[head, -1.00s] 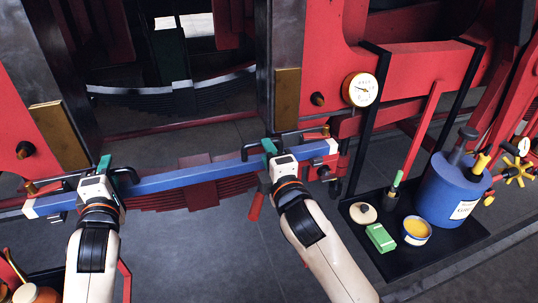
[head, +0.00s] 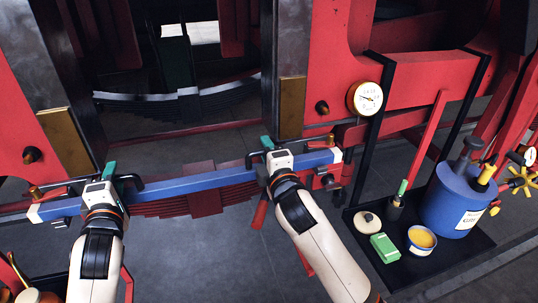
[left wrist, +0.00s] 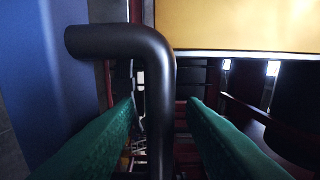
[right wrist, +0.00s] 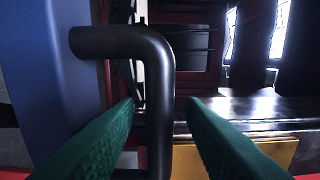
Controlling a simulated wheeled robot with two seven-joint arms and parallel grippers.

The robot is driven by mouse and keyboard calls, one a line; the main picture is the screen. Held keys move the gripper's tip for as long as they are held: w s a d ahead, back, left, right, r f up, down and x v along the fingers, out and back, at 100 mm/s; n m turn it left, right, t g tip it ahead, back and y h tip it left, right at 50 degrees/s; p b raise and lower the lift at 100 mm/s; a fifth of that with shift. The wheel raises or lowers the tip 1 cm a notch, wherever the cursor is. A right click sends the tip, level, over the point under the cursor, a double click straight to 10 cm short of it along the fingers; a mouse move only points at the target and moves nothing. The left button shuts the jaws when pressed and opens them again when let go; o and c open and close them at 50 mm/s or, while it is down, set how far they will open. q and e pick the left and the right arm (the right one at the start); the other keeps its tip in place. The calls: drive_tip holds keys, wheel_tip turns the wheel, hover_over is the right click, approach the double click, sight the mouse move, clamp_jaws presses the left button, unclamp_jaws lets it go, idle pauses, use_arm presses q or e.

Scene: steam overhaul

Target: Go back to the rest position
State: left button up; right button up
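A blue bar (head: 190,185) with white ends lies level across the front of the red frame, with two black bent handles. My left gripper (head: 110,172) is at the left handle (head: 130,180). In the left wrist view its green fingers (left wrist: 162,105) stand apart on either side of the black handle (left wrist: 160,75), with gaps showing. My right gripper (head: 266,143) is at the right handle (head: 250,160). In the right wrist view its fingers (right wrist: 163,105) also stand open around the handle (right wrist: 160,75), with gaps on both sides. The bar's contact with its supports is partly hidden.
A black tray (head: 455,250) at right holds a blue can (head: 450,200), a yellow tin (head: 422,240), a green block (head: 384,247) and a small lid (head: 367,219). A gauge (head: 365,98) hangs on the red frame. Dark leaf springs (head: 190,108) lie behind the bar.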

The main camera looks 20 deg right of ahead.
drive_tip(key=shift+w, duration=0.2)
use_arm(q)
clamp_jaws()
use_arm(e)
clamp_jaws()
use_arm(q)
drive_tip(key=shift+r, duration=0.1)
idle(1.0)
use_arm(e)
drive_tip(key=shift+s, duration=0.1)
use_arm(q)
drive_tip(key=shift+s, duration=0.4)
use_arm(e)
drive_tip(key=shift+s, duration=0.35)
use_arm(q)
drive_tip(key=shift+w, duration=0.1)
use_arm(e)
drive_tip(key=shift+w, duration=0.1)
